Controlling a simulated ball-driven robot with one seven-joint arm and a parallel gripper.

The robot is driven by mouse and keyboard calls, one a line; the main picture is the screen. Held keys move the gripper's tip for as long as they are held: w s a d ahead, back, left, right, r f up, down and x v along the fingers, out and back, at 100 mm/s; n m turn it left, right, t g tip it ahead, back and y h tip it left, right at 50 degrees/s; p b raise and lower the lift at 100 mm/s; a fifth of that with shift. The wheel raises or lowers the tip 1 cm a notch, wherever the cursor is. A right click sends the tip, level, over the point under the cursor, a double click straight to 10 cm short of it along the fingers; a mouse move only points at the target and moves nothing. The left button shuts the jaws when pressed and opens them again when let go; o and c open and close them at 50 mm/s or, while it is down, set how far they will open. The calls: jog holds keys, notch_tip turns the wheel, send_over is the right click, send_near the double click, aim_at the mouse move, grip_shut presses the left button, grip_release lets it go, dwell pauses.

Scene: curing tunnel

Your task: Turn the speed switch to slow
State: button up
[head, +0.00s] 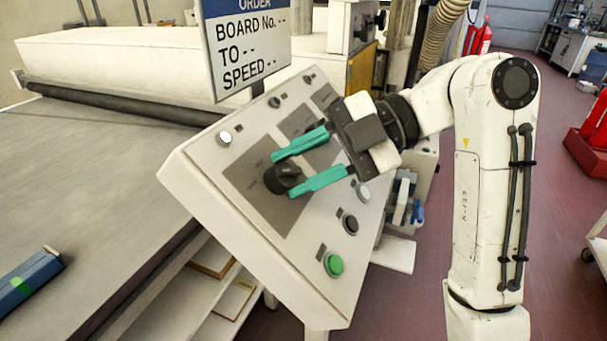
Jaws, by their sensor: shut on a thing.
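The slanted grey-white control panel (255,255) stands in the middle of the head view. A black rotary knob (281,178) sits on a darker grey plate on its left part; I take it to be the speed switch, but its labels are too small to read. My gripper (283,175) reaches in from the right with two teal fingers. One finger is on the far side of the knob and one on the near side, and they are shut on it. The fingers hide part of the knob and the plate.
A green button (334,264), a black button (350,223) and white buttons sit on the panel near the fingers. An order sign (247,45) reading "BOARD No.", "TO" and "SPEED" stands behind it. A wide belt (100,190) runs left, with a blue board (28,284) on it.

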jog(key=shift+n+h, duration=0.3)
jog(key=shift+n, duration=0.1)
jog(key=o, duration=1)
jog(key=shift+o, duration=0.2)
jog(key=v, duration=1)
jog(key=shift+w+d, duration=0.3)
jog(key=shift+d+r, duration=0.1)
